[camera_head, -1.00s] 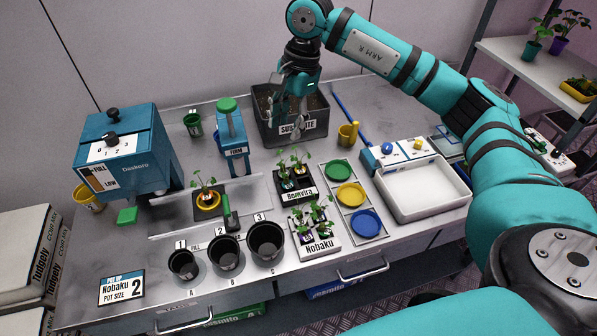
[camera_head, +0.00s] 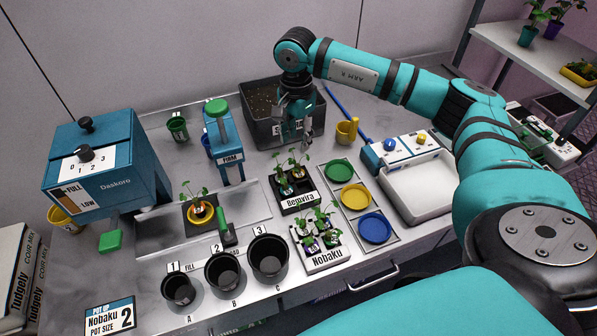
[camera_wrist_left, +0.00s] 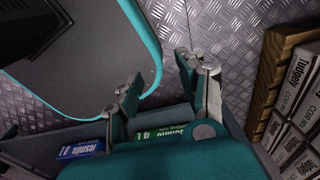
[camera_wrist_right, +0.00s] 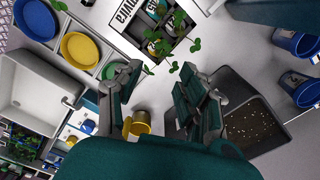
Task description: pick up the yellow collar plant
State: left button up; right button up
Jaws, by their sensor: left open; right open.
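A seedling with a yellow collar (camera_head: 201,212) stands upright on a dark square base on the metal work tray, left of centre in the head view. More seedlings sit in the Bomvira tray (camera_head: 298,201) and the Nobaku tray (camera_head: 322,260); their collar colours are hard to make out. My right gripper (camera_head: 294,138) is open and empty in front of the substrate bin, behind the Bomvira tray and well right of the yellow-collared seedling. In the right wrist view, the open fingers (camera_wrist_right: 158,88) have seedling leaves beyond them. My left gripper (camera_wrist_left: 163,75) is open and empty over the floor.
A green-handled tool (camera_head: 227,229) lies beside the yellow-collared seedling. Black pots (camera_head: 268,260) line the front. Coloured dishes (camera_head: 355,197) and a white basin (camera_head: 420,196) are right.

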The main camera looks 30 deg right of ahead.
aim_at(297, 165)
notch_tip(297, 165, down, 3)
jog(key=shift+w+r+p, duration=0.1)
jog(key=shift+w+p, duration=0.05)
jog(key=shift+p, duration=0.15)
jog(key=shift+f+p, duration=0.5)
jog(key=shift+f, duration=0.35)
notch_tip(297, 165, down, 4)
jog(key=shift+r+p, duration=0.15)
jog(key=shift+p, duration=0.8)
jog(key=shift+f, duration=0.45)
pick_arm(q)
jog(key=r, duration=0.1)
jog(key=w+r, duration=0.1)
jog(key=r, duration=0.2)
jog(key=shift+w, duration=0.35)
pick_arm(e)
grip_shut()
